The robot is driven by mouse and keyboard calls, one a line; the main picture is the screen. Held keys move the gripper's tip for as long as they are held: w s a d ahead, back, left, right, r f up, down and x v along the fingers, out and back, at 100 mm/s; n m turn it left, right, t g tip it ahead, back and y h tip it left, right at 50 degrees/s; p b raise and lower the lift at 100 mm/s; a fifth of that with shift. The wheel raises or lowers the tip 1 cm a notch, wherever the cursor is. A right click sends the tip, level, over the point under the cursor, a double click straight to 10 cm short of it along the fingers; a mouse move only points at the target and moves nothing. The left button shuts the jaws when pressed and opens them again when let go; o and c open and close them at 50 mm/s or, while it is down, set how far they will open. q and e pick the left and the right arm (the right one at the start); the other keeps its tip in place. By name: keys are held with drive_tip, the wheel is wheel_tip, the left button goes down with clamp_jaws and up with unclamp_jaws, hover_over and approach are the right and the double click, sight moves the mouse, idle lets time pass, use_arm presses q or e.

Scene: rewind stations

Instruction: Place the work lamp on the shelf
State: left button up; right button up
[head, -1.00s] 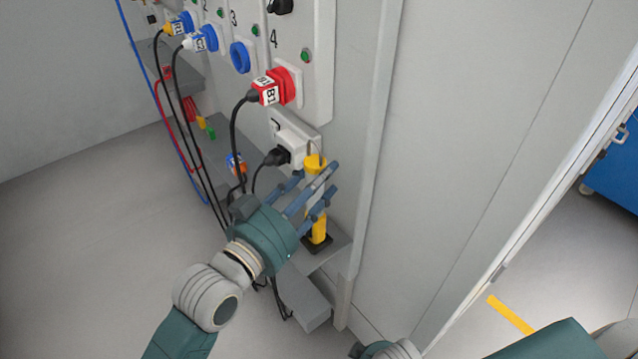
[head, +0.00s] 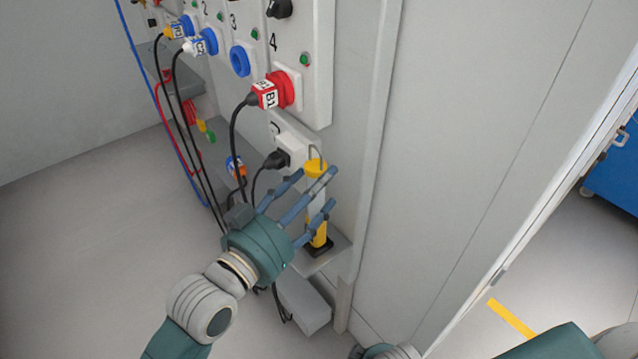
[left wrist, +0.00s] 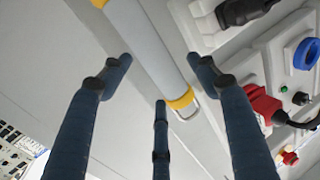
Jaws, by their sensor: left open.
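The work lamp is a slim yellow and grey stick with a black foot. In the head view the work lamp (head: 317,236) stands upright on the grey shelf (head: 334,256) at the foot of the panel. My left gripper (head: 319,188) is open, its fingers spread in front of and beside the lamp's middle and partly hiding it. In the left wrist view the lamp (left wrist: 150,45) lies between and beyond my open fingers (left wrist: 158,75), with its yellow cap and wire hook visible. A gap shows between the fingers and the lamp there.
A white socket box with a black plug (head: 277,158) is just behind the lamp. A red plug marked B1 (head: 266,95) sits above, its black cable hanging down left of the lamp. A tall grey wall (head: 440,170) rises on the right. Open floor lies left.

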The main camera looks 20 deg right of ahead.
use_arm(q)
drive_tip(key=v, duration=1)
drive_tip(key=w+a+f+n+g+y, duration=0.1)
drive_tip(key=a+f+n+y, duration=0.35)
drive_tip(key=f, duration=0.95)
drive_tip(key=w+a+f+n+g+y, duration=0.1)
drive_tip(key=a+f+y, duration=0.4)
drive_tip(key=a+f, duration=0.65)
drive_tip(key=s+a+f+n+g+y, duration=0.1)
drive_tip(key=s+a+f+g+y, duration=0.1)
drive_tip(key=s+a+f, duration=0.3)
drive_tip(key=s+a+f+n+g+y, duration=0.1)
drive_tip(key=s+a+f+g, duration=0.3)
drive_tip(key=s+f, duration=0.9)
wheel_tip(320, 180, down, 5)
drive_tip(key=shift+a+r+n+y, duration=0.2)
drive_tip(key=shift+a+n+y, duration=0.15)
drive_tip(key=shift+a+y, duration=0.4)
use_arm(e)
drive_tip(key=shift+s+f, duration=0.15)
drive_tip(key=shift+f, duration=0.4)
drive_tip(key=shift+s+f, duration=0.15)
drive_tip(key=shift+f, duration=0.35)
drive_tip(key=shift+w, duration=0.15)
